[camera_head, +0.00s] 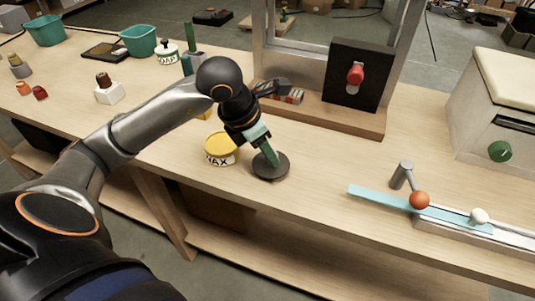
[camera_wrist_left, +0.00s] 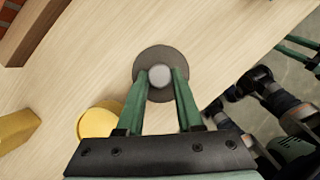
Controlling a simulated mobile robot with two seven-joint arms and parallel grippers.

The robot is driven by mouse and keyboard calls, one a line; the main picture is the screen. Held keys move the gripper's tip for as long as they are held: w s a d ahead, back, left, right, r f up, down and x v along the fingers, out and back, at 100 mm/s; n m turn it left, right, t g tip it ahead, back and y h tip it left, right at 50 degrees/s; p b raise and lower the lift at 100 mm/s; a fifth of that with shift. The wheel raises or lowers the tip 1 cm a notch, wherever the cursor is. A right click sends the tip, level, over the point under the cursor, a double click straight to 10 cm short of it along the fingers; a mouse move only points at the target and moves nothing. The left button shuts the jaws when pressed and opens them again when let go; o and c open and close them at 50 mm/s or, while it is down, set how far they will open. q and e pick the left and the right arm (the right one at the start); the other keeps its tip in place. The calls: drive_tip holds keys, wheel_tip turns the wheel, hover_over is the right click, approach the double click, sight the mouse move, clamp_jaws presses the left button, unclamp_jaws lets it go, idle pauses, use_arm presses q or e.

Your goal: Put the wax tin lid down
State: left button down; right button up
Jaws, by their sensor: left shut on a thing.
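The wax tin lid (camera_head: 270,167) is a dark grey round disc with a pale knob, also seen in the left wrist view (camera_wrist_left: 160,53). My left gripper (camera_head: 267,152) is shut on the knob, its green fingers on either side of it. The lid lies flat at or just above the table top; I cannot tell whether it touches. The open wax tin (camera_head: 221,153), white with a dark label and yellow wax, stands just left of the lid, apart from it. My right gripper (camera_wrist_left: 297,46) shows only partly at the right of the left wrist view.
A wooden frame with a dark panel and red knob (camera_head: 355,75) stands behind. A blue strip (camera_head: 388,200) with an orange ball lies to the right. A white block (camera_head: 109,93) and a soap jar (camera_head: 167,54) stand left. Bare table (camera_head: 325,160) lies right of the lid.

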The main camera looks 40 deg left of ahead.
use_arm(q)
drive_tip(key=shift+f, duration=0.5)
use_arm(e)
drive_tip(key=shift+w, duration=0.1)
drive_tip(key=shift+r, duration=0.1)
use_arm(q)
drive_tip(key=shift+f, duration=0.25)
drive_tip(key=c, duration=0.6)
unclamp_jaws()
drive_tip(key=shift+r, duration=0.1)
use_arm(e)
drive_tip(key=shift+w, duration=0.15)
use_arm(q)
drive_tip(key=shift+o, duration=0.2)
drive_tip(key=shift+r, duration=0.1)
use_arm(e)
drive_tip(key=shift+r, duration=0.1)
use_arm(q)
drive_tip(key=shift+r, duration=0.25)
drive_tip(key=p+v, duration=0.1)
drive_tip(key=v, duration=1)
drive_tip(key=shift+s+r, duration=0.25)
use_arm(e)
drive_tip(key=shift+s+d+r, duration=0.2)
drive_tip(key=shift+s+d, duration=0.05)
drive_tip(key=shift+d, duration=0.25)
